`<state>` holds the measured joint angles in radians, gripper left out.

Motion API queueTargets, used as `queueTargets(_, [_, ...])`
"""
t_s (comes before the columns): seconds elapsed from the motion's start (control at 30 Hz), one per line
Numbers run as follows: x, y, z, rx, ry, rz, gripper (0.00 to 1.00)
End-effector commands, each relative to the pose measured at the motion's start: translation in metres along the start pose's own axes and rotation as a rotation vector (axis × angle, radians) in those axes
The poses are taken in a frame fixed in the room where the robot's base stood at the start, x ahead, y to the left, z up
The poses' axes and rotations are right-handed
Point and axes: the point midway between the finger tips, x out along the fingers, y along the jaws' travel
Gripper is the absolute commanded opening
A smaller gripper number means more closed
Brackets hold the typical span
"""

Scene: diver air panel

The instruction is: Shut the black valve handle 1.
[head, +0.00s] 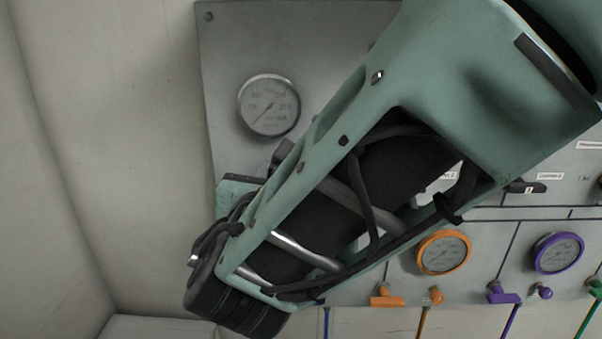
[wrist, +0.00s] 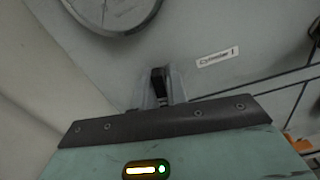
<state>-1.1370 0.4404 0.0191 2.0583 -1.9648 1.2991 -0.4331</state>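The black valve handle 1 (wrist: 158,82) appears as a small dark piece just ahead of my gripper in the wrist view, left of the "Cylinder 1" label (wrist: 217,57). My gripper (wrist: 163,80) has its grey fingers close together around this dark piece. Whether they press on it or stand slightly apart cannot be made out.
A round gauge (head: 269,105) sits on the grey panel (head: 235,45) above my gripper. Another black handle (head: 525,187) is at the right. Orange (head: 443,252) and purple (head: 558,253) gauges with matching handles are lower right. A pale wall (head: 90,130) is at the left.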

Motion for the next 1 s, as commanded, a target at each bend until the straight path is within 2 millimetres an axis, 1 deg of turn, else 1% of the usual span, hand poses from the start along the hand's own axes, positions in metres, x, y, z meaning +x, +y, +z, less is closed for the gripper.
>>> queueTargets(0.27, [0.000, 0.000, -0.001, 0.003, 0.000, 0.000, 0.00])
queueTargets(0.47, [0.000, -0.001, -0.003, 0.041, -0.001, 0.000, 0.00])
queueTargets(0.67, [0.000, -0.004, -0.008, 0.140, -0.004, -0.001, 0.00])
queueTargets(1.0, [0.000, -0.009, -0.012, 0.402, -0.005, 0.000, 0.00])
